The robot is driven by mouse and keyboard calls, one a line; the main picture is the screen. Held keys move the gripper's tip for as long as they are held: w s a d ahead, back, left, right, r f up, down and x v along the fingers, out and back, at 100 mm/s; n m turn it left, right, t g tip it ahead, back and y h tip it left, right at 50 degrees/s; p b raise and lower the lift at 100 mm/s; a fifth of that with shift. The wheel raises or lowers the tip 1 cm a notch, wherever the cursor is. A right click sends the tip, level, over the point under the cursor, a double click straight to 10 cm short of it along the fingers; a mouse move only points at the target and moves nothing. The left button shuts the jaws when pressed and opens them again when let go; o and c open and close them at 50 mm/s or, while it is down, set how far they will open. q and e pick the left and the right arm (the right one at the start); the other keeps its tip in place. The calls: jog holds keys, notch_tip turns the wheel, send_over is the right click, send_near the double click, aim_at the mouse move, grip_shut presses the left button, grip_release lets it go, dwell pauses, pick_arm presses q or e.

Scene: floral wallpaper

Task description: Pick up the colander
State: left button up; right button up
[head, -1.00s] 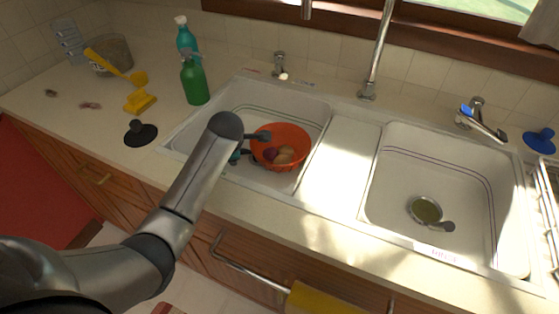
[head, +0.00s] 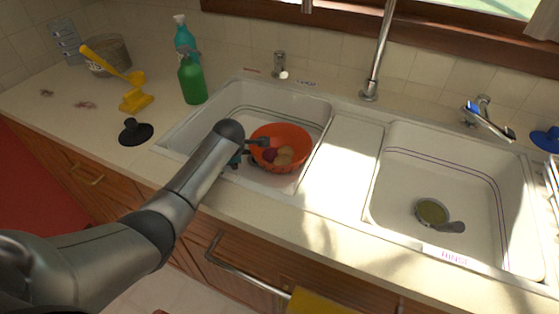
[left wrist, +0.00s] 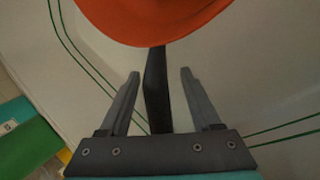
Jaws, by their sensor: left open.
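The orange colander (head: 298,135) sits in the left sink basin (head: 232,108) with a few round red and tan items inside. It also fills the top of the left wrist view (left wrist: 150,18). My left gripper (head: 262,142) is at the colander's left side in the head view, partly hidden by my own arm. In the left wrist view my left gripper (left wrist: 160,75) is open, and a dark handle-like bar (left wrist: 157,90) below the colander lies between its fingers. I cannot tell whether the fingers touch it. My right gripper is not in view.
A green spray bottle (head: 192,80), a yellow tool (head: 135,98) and a black plunger-like disc (head: 135,132) stand on the counter to the left. The right basin (head: 480,180) holds only a drain strainer (head: 432,212). The faucet (head: 376,60) rises behind the divider.

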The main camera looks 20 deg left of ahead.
pick_arm(q)
grip_shut()
dwell(0.5)
dwell(0.8)
jog(key=shift+w+r, duration=0.1)
jog(key=shift+r, duration=0.05)
